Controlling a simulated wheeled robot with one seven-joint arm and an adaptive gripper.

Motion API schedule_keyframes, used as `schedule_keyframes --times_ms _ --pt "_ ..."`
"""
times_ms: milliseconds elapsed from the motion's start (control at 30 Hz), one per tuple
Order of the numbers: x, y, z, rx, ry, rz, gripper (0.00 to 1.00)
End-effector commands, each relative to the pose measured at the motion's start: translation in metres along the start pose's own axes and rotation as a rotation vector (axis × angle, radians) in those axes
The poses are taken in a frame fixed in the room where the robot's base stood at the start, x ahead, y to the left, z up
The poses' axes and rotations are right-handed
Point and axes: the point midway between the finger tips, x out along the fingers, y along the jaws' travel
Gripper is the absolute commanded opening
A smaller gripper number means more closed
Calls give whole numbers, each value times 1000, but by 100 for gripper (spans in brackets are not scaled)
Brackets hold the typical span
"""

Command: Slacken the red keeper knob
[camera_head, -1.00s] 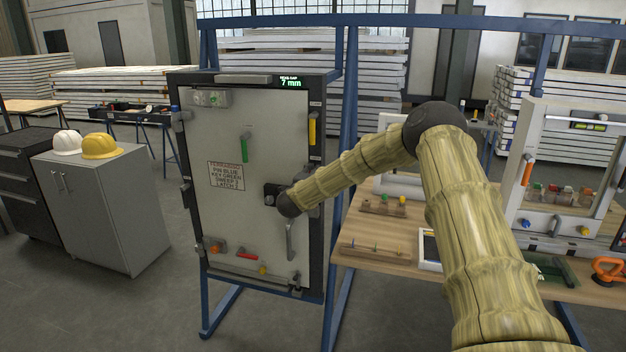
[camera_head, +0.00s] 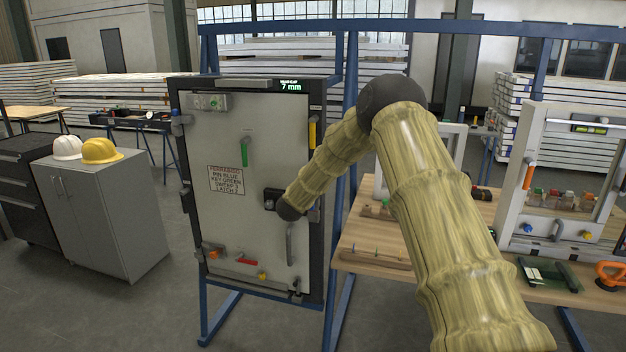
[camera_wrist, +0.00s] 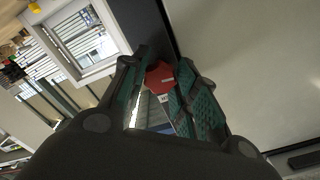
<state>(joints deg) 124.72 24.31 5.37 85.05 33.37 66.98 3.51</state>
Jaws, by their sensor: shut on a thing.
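The red keeper knob (camera_wrist: 158,77) shows in the wrist view, between the two teal-padded fingers of my gripper (camera_wrist: 165,62). My gripper is shut on it, beside the dark edge of the door frame. My fingers and the knob are hidden there behind my arm.
The door carries a green handle (camera_head: 245,152), a grey pull handle (camera_head: 290,243) and a red bar (camera_head: 246,262) low down. A display (camera_head: 290,86) reads 7 mm. A wooden bench (camera_head: 350,235) stands to the right.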

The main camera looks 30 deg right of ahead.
Motion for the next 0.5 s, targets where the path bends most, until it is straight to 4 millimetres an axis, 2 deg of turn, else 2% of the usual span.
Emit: schedule_keyframes --times_ms 200,500 --pt "0 1 1 -178 -1 1 5" --pt "0 0 1 -338 -1 0 5"
